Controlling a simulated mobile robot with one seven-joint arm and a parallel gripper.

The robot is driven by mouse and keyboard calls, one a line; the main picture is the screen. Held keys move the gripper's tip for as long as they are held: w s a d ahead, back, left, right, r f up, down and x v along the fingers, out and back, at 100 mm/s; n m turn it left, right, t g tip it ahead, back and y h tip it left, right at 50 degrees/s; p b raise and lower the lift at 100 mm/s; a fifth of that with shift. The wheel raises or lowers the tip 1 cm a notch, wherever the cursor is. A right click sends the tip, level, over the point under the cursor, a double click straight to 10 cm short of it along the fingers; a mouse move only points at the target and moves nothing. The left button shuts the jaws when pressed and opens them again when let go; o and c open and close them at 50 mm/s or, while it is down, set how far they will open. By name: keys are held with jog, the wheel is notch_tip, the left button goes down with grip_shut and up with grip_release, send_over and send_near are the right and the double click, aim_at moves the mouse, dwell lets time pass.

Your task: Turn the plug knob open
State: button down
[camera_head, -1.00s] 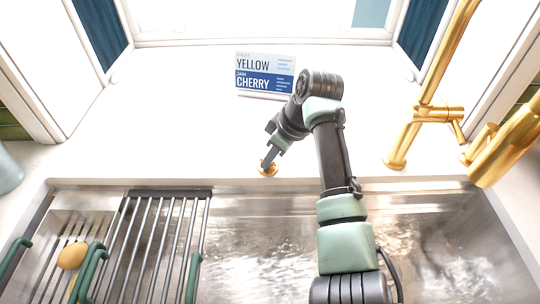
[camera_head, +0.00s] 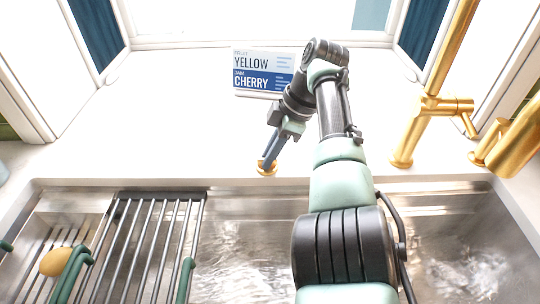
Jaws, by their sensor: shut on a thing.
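The plug knob (camera_head: 266,168) is a small round brass knob on the white counter, just behind the sink's back edge. My gripper (camera_head: 268,160) reaches down to it from the upper right, tilted, with its fingers shut on the knob. The fingers hide much of the knob, so its turn angle cannot be told. The steel sink (camera_head: 240,250) holds water that shows rippled on the right side of the basin.
A brass faucet (camera_head: 430,110) with handles stands to the right. A sign (camera_head: 264,72) reading YELLOW and CHERRY stands behind my gripper. A dark drying rack (camera_head: 150,250) spans the left of the sink, with a yellow object (camera_head: 55,262) beside it. The counter left of the knob is clear.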

dwell(0.3)
jog(key=c, duration=0.9)
grip_release()
jog(key=shift+o, duration=0.2)
jog(key=p+v, duration=0.2)
jog(key=v, duration=1.1)
jog(key=shift+a, duration=0.1)
